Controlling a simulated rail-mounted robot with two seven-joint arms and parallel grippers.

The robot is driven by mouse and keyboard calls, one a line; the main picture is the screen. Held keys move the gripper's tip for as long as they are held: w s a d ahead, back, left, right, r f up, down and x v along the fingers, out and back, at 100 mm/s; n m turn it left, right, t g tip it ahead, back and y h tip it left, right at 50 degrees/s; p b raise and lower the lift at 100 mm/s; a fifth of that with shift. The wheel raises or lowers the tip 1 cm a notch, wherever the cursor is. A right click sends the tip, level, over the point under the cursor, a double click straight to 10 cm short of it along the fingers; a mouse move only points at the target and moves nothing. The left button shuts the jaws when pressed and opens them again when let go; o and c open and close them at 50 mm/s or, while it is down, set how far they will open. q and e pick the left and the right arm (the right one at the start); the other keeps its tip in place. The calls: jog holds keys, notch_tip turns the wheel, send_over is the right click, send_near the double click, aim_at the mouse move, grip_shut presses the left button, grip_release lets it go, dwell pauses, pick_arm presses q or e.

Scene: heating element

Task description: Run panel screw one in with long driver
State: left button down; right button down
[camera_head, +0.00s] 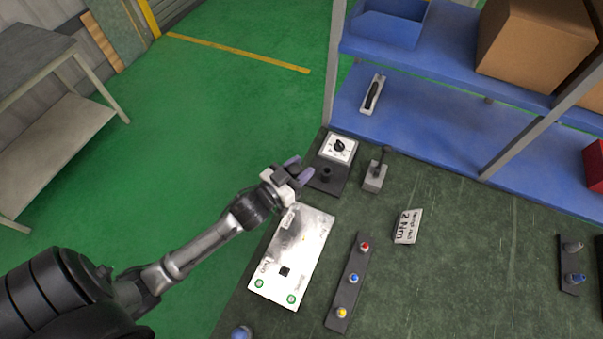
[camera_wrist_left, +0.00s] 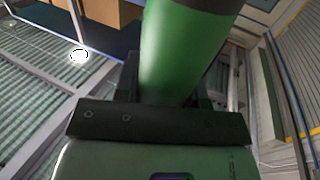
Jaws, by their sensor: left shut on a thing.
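My left gripper (camera_head: 296,172) is above the far end of the silver panel (camera_head: 305,241), beside a dark stand. In the left wrist view it is shut on a thick green cylinder with a dark end (camera_wrist_left: 185,50), which looks like a driver handle. The head view barely shows the held thing, and its tip is hidden. The panel lies on the dark green bench, with two green-ringed spots at its near end and a small black square between them and the middle. I cannot tell which spot is screw one. My right gripper is not in view.
A dial box (camera_head: 338,148) and the dark stand (camera_head: 326,178) are just right of the gripper. A grey block with a lever (camera_head: 375,176), a 2 Nm card (camera_head: 407,226) and a strip (camera_head: 348,301) with red, blue and yellow knobs lie further right. Blue shelves (camera_head: 430,118) stand behind.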

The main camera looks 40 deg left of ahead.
pick_arm(q)
jog(key=shift+s+d+f, duration=0.15)
jog(key=shift+s, duration=0.05)
jog(key=shift+w, duration=0.1)
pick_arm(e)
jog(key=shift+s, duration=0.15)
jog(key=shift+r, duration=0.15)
